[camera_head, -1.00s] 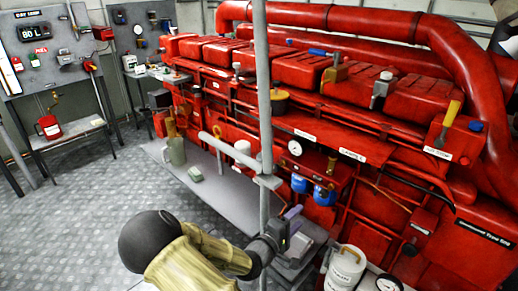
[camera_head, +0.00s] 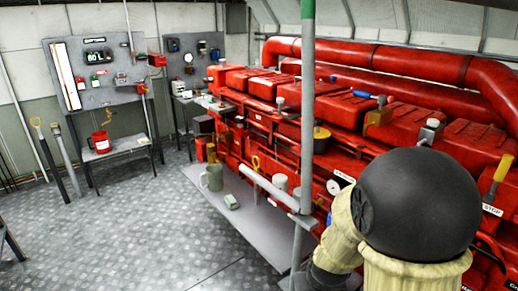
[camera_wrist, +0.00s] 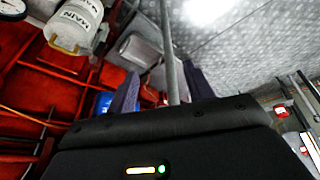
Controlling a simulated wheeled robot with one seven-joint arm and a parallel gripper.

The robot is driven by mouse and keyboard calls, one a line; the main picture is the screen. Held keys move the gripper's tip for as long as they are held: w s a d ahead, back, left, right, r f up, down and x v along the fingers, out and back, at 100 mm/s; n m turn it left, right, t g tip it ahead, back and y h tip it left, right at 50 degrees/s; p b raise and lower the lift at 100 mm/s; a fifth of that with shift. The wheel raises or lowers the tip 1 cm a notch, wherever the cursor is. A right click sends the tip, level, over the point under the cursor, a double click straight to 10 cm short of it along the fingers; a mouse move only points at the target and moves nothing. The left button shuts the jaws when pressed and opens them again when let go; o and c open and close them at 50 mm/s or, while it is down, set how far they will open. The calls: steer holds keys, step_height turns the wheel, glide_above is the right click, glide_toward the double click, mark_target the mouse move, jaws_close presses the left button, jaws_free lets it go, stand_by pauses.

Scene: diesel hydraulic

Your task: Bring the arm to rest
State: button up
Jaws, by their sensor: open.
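My arm (camera_head: 420,215), with a black ball joint and cream sleeves, fills the lower right of the head view in front of the red engine (camera_head: 400,110). My gripper is hidden from the head camera there. In the wrist view my gripper (camera_wrist: 160,88) is open, with its two dark fingers apart. A thin grey pole (camera_wrist: 168,50) shows between the fingers; I cannot tell how far off it is. No held thing shows.
A vertical pole (camera_head: 308,120) stands close to my arm. A grey platform (camera_head: 262,222) along the engine carries a green mug (camera_head: 213,177). A white canister (camera_wrist: 75,24) shows near the gripper. Floor (camera_head: 120,230) at left is clear.

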steer(key=s+d+r+m+g, duration=0.1)
steer(key=s+r, duration=0.4)
steer(key=s, duration=0.2)
steer(key=shift+s+d+r+g+p, duration=0.2)
steer(key=shift+d+r+g+p, duration=0.1)
steer(key=shift+c, duration=0.4)
